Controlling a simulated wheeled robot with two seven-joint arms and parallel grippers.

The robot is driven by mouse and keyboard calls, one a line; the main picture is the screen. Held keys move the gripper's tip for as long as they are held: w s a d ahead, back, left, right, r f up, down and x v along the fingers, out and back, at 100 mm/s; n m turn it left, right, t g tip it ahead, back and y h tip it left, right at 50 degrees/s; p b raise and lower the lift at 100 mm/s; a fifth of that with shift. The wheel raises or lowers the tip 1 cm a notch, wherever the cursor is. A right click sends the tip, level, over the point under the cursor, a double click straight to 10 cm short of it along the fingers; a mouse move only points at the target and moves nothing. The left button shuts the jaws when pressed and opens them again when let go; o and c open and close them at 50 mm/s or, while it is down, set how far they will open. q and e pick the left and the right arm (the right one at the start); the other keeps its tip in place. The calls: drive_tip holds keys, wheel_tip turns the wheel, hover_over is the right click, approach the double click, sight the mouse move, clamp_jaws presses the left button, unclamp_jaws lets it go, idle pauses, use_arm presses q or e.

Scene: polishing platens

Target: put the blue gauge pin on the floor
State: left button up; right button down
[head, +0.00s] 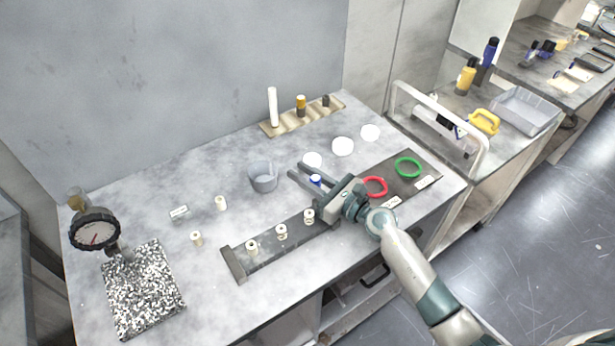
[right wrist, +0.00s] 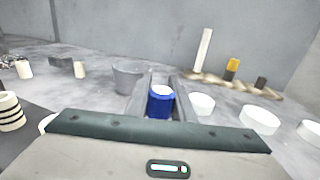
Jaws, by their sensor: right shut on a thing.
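The blue gauge pin (head: 316,180) is a short blue cylinder with a pale top. It stands between the fingers of my right gripper (head: 304,174), over the middle of the grey worktop. The right wrist view also shows the blue pin (right wrist: 160,101) held between the two fingers. My right gripper is shut on it. Whether the pin's base touches the worktop is hidden. The floor (head: 560,230) shows at the right of the head view, beyond the bench. My left gripper does not show.
A grey cup (head: 263,177) stands just left of the fingers. White discs (head: 343,146) lie behind. A dark rail (head: 268,262) holds several pale pins; a red ring (head: 375,187) and a green ring (head: 408,167) lie at its right. A dial gauge (head: 95,230) stands far left.

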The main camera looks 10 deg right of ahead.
drive_tip(key=shift+r, duration=0.55)
drive_tip(key=r, duration=0.1)
drive_tip(key=r+p, duration=0.1)
drive_tip(key=r, duration=0.1)
drive_tip(key=shift+d+r, duration=0.15)
drive_tip(key=shift+d, duration=0.1)
drive_tip(key=s+d+r+b, duration=0.2)
drive_tip(key=d+r, duration=0.4)
drive_tip(key=d, duration=0.5)
drive_tip(key=shift+s+r, duration=0.25)
drive_tip(key=shift+s, duration=0.05)
drive_tip(key=shift+a, duration=0.1)
drive_tip(key=s+a+f+m+t+h+b, duration=0.1)
drive_tip(key=s+a+f+h+b, duration=0.1)
drive_tip(key=s, duration=1.1)
drive_tip(key=shift+s+a+f+m+t+b, duration=0.2)
drive_tip(key=shift+m+t+b, duration=0.15)
drive_tip(key=shift+b, duration=0.2)
